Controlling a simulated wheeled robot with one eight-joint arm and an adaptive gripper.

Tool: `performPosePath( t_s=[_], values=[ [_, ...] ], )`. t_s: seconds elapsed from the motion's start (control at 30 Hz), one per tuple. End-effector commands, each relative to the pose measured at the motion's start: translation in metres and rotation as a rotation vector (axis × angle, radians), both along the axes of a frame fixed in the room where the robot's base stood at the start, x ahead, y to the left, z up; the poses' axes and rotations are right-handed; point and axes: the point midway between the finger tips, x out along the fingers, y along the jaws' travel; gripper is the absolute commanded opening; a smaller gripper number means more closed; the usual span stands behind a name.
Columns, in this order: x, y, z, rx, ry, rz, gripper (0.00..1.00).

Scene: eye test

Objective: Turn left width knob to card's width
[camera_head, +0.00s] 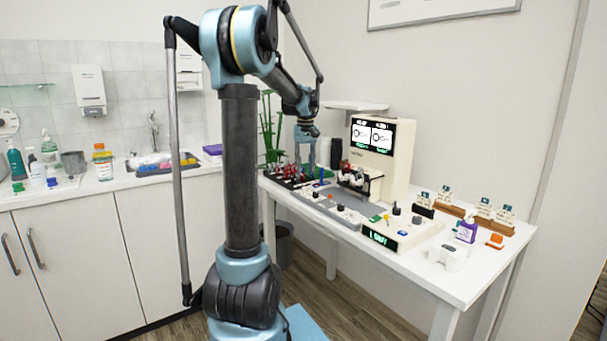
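My gripper (305,158) hangs at the end of my arm over the back left part of the white table. It is small and partly lost against dark items, so I cannot tell whether it is open or shut. A white device with a screen (372,136) showing two round figures stands at the back. A low control panel (411,237) with a green-lit display sits in front of it. Small dark knobs stand on the panel, including one at its back (396,209). I cannot tell which is the left width knob. Small cards (484,206) stand in wooden holders at the right; their writing is unreadable.
A grey strip (350,205) with small knobs lies along the table's front. A white device (448,257), a purple bottle (467,230) and an orange item (495,241) stand at the right. A sink counter (135,182) runs along the left wall.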

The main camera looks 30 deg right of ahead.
Motion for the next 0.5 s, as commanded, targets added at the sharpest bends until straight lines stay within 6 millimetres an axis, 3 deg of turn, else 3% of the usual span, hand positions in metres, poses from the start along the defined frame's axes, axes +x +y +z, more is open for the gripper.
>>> performPosePath(
  t_s=[0.5],
  values=[
    [-0.001,-0.001,0.081,-0.002,-0.001,-0.716,0.29]
  ],
)
